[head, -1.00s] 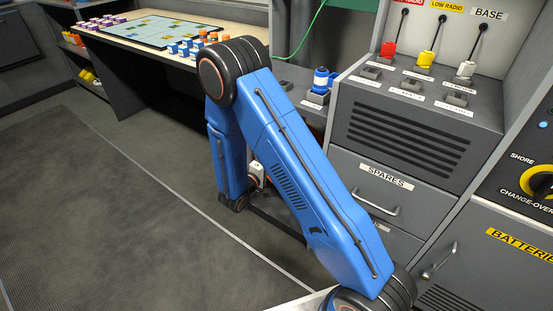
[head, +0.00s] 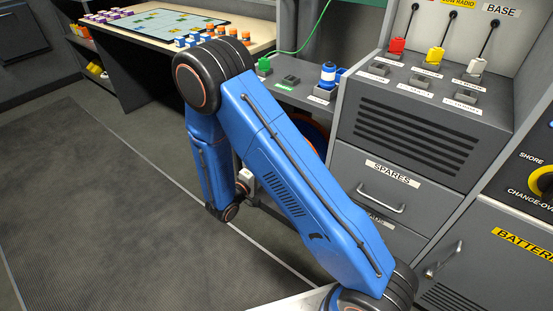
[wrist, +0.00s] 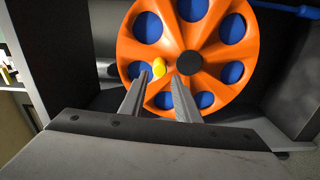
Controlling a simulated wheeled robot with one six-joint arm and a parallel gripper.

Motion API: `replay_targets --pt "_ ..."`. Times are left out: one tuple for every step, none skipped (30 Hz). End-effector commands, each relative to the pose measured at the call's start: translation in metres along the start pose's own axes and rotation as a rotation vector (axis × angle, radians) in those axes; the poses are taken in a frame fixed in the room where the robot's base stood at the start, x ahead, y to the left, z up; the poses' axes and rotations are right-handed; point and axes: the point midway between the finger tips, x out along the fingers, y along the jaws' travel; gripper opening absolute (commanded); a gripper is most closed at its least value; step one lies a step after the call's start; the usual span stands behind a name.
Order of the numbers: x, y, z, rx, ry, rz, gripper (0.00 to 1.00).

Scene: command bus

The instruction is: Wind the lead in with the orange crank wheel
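The orange crank wheel (wrist: 213,45) fills the upper middle of the wrist view, with blue showing through its round holes. It has a dark hub (wrist: 189,64) and a yellow knob (wrist: 159,69) to the left of the hub. My gripper (wrist: 159,76) is open, with its two fingers pointing at the wheel. The knob appears between the fingertips; I cannot tell whether they touch it. In the head view a sliver of the wheel (head: 314,128) shows under the bench behind my arm. The green lead (head: 306,42) runs above the bench. My fingers are hidden there.
A green plug (head: 264,65) and a blue-and-white plug (head: 327,76) stand on the bench. The drawer cabinet (head: 415,140) is right of my arm. A table with a board (head: 160,25) and coloured blocks stands at the back left. The floor (head: 90,200) at left is clear.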

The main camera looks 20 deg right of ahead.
Motion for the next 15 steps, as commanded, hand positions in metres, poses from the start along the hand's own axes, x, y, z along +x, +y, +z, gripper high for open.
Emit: replay_targets --pt "-0.01 0.0 -0.001 0.0 0.004 0.0 0.29" --pt "-0.015 0.0 -0.001 0.0 0.004 0.0 0.29" --pt "-0.021 0.0 -0.001 0.0 0.004 0.0 0.29" --pt "-0.027 0.0 -0.001 0.0 0.004 0.0 0.29" --pt "-0.032 0.0 -0.001 0.0 0.004 0.0 0.29" --pt "-0.038 0.0 -0.001 0.0 0.004 0.0 0.29" --pt "-0.043 0.0 -0.001 0.0 0.004 0.0 0.29" --pt "-0.048 0.0 -0.001 0.0 0.004 0.0 0.29" --pt "-0.054 0.0 -0.001 0.0 0.004 0.0 0.29" --pt "-0.059 0.0 -0.001 0.0 0.004 0.0 0.29" --pt "-0.064 0.0 0.0 0.0 0.003 0.0 0.29" --pt "-0.069 0.0 0.0 0.0 0.003 0.0 0.29" --pt "-0.073 0.0 0.0 0.0 0.003 0.0 0.29" --pt "-0.076 0.0 0.0 0.0 0.003 0.0 0.29" --pt "-0.08 0.0 0.0 0.0 0.002 0.0 0.29"
